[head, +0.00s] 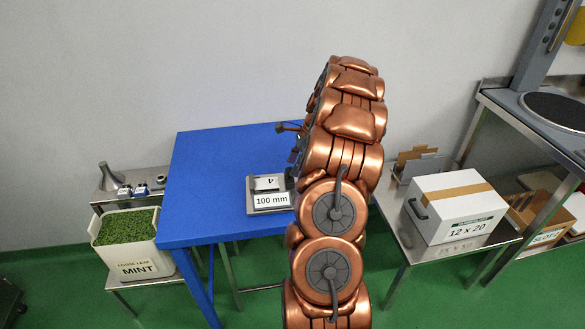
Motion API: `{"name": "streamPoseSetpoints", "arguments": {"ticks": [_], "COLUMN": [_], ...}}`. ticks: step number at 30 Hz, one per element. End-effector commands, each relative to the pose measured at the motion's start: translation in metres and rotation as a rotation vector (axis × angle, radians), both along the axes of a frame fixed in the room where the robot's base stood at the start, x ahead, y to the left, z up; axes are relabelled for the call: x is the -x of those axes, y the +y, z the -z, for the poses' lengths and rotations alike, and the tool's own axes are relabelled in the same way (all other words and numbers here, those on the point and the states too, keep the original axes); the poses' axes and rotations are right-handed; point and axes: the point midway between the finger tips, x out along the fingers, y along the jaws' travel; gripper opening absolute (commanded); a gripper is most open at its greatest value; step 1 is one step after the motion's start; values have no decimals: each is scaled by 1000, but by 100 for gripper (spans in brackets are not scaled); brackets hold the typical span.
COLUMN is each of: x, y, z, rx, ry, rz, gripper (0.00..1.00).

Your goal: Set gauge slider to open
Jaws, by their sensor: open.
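The gauge (253,208) sits on the blue table (215,170), a small grey metal fixture with a "100 mm" label on its front. A pale piece (266,183) with an upside-down dark mark lies in the gauge behind that label. I cannot tell which part is the slider or how it is set. My gripper (291,150) is above the table, at the gauge's right and back, mostly hidden behind my copper-coloured arm. It is open. The right end of the gauge is close to my arm in the picture; I cannot tell whether they touch.
A white bin of green mint (125,256) stands left of the table, with a metal scoop or funnel (112,177) and small packs behind it. A white carton (452,204) marked "12 x 20" stands on a metal bench at right. The blue table's left half is bare.

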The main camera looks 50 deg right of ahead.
Motion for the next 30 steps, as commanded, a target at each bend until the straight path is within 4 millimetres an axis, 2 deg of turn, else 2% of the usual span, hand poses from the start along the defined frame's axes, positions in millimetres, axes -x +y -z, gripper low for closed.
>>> {"name": "streamPoseSetpoints", "arguments": {"ticks": [9,15,21,30], "x": [15,22,25,26], "y": [-19,-27,-29,-30], "z": [-57,-83,-93,-94], "rx": [3,1,-2,-2], "ry": [-3,-1,0,1], "rz": [1,1,1,0], "gripper": [55,55,55,55]}}
